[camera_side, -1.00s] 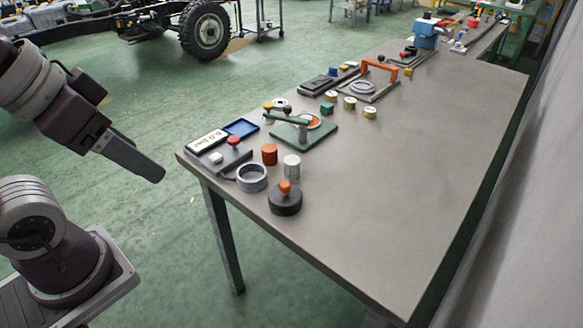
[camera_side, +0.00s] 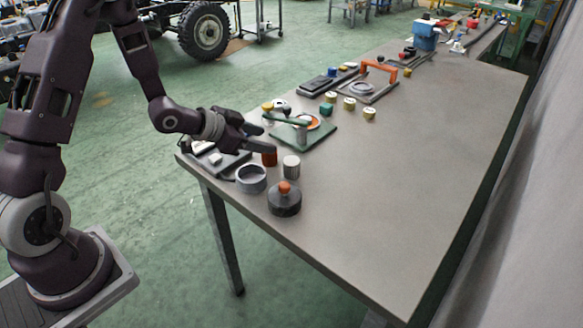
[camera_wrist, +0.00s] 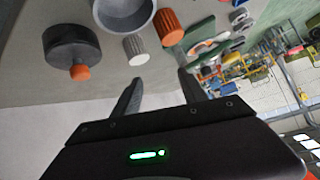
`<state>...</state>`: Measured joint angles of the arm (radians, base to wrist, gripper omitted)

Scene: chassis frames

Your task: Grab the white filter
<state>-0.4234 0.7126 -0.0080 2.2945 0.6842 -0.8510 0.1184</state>
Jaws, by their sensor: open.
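The white filter (camera_side: 291,167) is a small pale ribbed cylinder standing upright on the table, just right of an orange filter (camera_side: 269,159). In the wrist view the white filter (camera_wrist: 136,50) shows near the top centre, beside the orange filter (camera_wrist: 169,28). My gripper (camera_side: 263,141) is over the table at the orange filter, left of and apart from the white filter; one finger partly covers the orange filter's top. The wrist view shows my gripper (camera_wrist: 160,78) with its fingers apart and nothing between them.
A green plate with a handle (camera_side: 318,138) lies behind. The table's right side (camera_side: 420,170) is clear.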

